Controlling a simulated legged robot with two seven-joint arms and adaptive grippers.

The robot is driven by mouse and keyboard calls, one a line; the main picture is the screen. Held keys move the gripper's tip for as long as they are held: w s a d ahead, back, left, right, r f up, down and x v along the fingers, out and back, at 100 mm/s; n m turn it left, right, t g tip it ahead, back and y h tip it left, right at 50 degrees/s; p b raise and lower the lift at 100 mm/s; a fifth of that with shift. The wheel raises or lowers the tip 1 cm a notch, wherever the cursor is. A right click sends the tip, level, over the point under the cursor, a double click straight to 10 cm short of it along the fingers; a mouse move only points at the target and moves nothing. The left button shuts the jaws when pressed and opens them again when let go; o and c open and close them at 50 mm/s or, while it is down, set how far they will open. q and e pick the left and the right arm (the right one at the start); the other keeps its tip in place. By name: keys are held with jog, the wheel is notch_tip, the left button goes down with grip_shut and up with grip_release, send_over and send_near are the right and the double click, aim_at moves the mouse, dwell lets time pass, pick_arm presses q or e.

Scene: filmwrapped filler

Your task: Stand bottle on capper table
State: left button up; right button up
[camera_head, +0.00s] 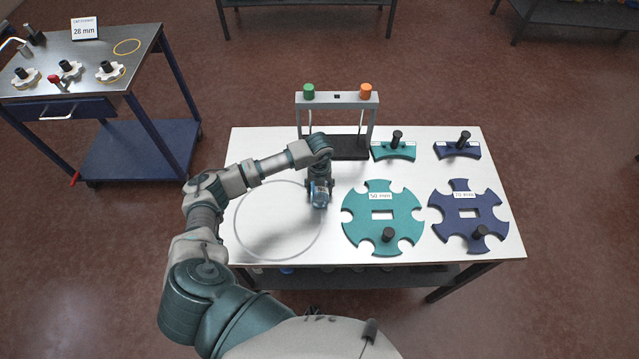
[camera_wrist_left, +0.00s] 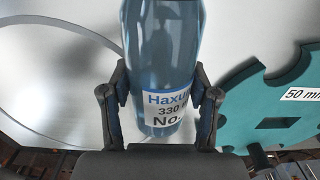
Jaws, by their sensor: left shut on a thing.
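My left gripper (camera_head: 319,184) is shut on a clear bluish bottle (camera_head: 320,198) over the white table (camera_head: 335,245). In the left wrist view, the bottle (camera_wrist_left: 168,55) sits between the two fingers of the left gripper (camera_wrist_left: 160,95). Its white label reads "Haxu…" and "330", partly cut off. In the head view the bottle is at the right edge of a grey ring (camera_head: 237,222) marked on the tabletop. I cannot tell whether its base touches the table. A blue cart (camera_head: 110,55) at the upper left carries a sign (camera_head: 84,29) reading "28 mm". My right gripper is out of view.
A frame with green and orange knobs (camera_head: 337,98) stands behind the gripper. A teal "50 mm" star plate (camera_head: 360,222) and a dark blue star plate (camera_head: 450,215) lie to the right. Teal (camera_head: 385,153) and blue (camera_head: 450,154) curved pieces lie behind them. The ring's inside is clear.

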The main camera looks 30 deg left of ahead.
pick_arm(q)
jog(key=shift+a, duration=0.1)
grip_shut()
jog(key=shift+r, duration=0.15)
